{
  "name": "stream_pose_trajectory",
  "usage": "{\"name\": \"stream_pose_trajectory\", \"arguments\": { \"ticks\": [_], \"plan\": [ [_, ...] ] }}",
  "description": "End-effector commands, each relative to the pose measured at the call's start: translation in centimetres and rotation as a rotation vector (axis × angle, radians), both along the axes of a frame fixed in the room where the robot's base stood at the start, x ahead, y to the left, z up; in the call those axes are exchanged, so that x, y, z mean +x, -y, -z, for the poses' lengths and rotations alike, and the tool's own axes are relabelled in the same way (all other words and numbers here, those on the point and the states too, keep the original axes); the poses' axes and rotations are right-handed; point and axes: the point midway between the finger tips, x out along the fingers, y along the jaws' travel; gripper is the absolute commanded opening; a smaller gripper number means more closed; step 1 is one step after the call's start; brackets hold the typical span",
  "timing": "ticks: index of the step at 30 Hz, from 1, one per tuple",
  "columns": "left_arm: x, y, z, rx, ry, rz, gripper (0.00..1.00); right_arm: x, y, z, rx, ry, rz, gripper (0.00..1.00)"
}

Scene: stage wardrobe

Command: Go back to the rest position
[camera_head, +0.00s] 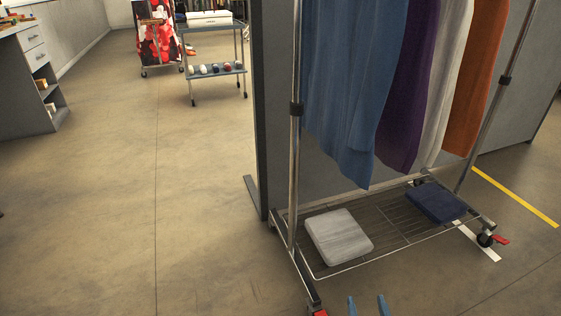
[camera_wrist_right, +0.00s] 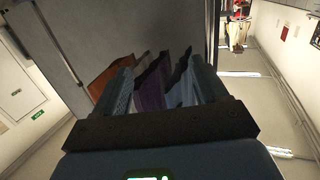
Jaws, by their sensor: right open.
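My right gripper (camera_head: 367,305) shows only as two blue fingertips at the bottom edge of the head view, apart and with nothing between them. In the right wrist view its two blue fingers (camera_wrist_right: 165,92) stand apart and empty, with hanging garments behind them. The rest of my right arm is out of the head view. My left gripper is in neither view.
A wheeled clothes rack with hanging blue, purple, white and orange garments (camera_head: 355,90) stands close at right. Its wire shelf (camera_head: 385,232) holds a grey folded cloth (camera_head: 339,236) and a navy one (camera_head: 435,202). Open floor (camera_head: 150,200) lies left. A cart (camera_head: 217,72) stands far back.

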Motion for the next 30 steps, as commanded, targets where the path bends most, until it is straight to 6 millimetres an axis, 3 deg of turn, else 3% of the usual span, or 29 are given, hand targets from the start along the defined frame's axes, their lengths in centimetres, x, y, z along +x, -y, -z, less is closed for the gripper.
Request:
{"name": "stream_pose_trajectory", "arguments": {
  "ticks": [1, 3, 9, 13, 18, 19, 26, 30],
  "plan": [
    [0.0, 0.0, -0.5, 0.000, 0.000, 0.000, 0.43, -2.4, 0.0, -2.0, 0.006, 0.044, 0.003, 0.72],
    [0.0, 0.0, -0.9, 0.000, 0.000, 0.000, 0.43, -5.2, 0.1, -4.5, 0.013, 0.108, 0.006, 0.72],
    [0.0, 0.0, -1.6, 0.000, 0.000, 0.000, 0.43, -11.1, 0.0, -8.8, 0.012, 0.174, 0.002, 0.72],
    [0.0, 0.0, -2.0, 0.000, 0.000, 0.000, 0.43, -13.9, -0.1, -9.5, 0.002, 0.142, -0.001, 0.72],
    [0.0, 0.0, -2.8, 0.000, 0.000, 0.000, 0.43, -17.4, -0.1, -8.7, 0.001, 0.042, -0.002, 0.72],
    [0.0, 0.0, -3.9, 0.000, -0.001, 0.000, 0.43, -17.0, -0.1, -10.0, 0.001, 0.056, -0.002, 0.72],
    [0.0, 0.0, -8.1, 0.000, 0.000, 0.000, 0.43, -16.8, -0.1, -14.2, 0.001, 0.058, -0.002, 0.72],
    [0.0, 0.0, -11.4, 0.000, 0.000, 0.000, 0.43, -16.8, -0.1, -17.5, 0.001, 0.058, -0.002, 0.72]
  ]
}}
